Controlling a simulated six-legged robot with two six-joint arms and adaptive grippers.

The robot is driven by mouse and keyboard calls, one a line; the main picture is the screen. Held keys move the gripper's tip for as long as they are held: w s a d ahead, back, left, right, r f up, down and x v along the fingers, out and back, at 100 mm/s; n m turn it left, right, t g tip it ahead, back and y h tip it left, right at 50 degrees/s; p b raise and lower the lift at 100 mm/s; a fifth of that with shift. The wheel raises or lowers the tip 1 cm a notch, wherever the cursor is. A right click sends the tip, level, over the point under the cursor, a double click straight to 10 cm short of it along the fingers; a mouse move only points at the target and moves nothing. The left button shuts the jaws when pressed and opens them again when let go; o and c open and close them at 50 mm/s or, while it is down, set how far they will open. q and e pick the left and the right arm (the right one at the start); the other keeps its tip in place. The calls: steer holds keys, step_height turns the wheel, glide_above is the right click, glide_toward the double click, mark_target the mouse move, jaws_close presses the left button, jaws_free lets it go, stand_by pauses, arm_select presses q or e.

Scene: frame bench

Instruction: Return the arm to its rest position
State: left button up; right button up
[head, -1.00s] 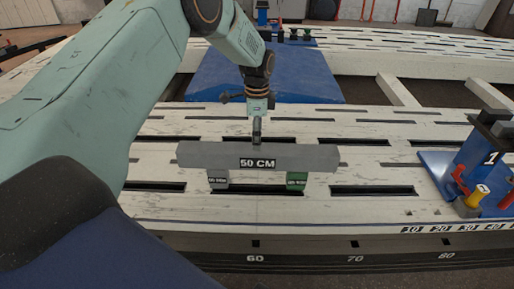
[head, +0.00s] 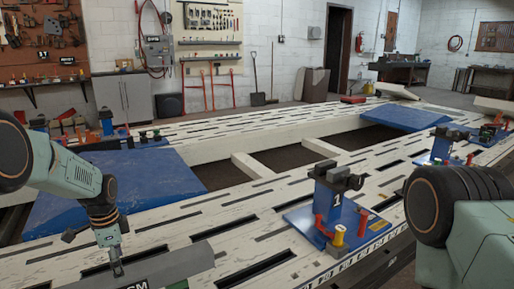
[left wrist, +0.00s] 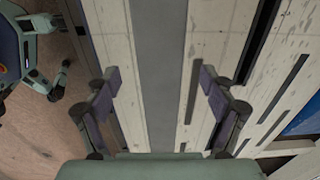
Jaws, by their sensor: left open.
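My left gripper (head: 117,267) reaches down at the lower left of the head view, over a grey bar (head: 178,265) marked with a partly cut-off "CM" label. In the left wrist view my left gripper (left wrist: 158,95) has its two fingers spread wide. The grey bar (left wrist: 158,60) runs between them with a gap on each side; I cannot tell how far below the fingertips it lies. My right arm (head: 440,215) shows at the right edge of the head view, but its gripper is out of the picture.
The slotted white bench (head: 225,213) carries a blue vise stand marked 1 (head: 333,205) right of the bar. Blue pads (head: 120,185) and (head: 408,117) lie farther back. Dark openings lie between the white beams. Another blue stand (head: 440,148) is at the right.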

mark_target(125, 283)
arm_select(q)
step_height(125, 283, down, 7)
steer(key=shift+s+f, duration=0.1)
steer(key=shift+f, duration=0.15)
steer(key=shift+r+p, duration=0.35)
steer(key=shift+p, duration=0.15)
steer(key=shift+r, duration=0.4)
steer(key=shift+f, duration=0.1)
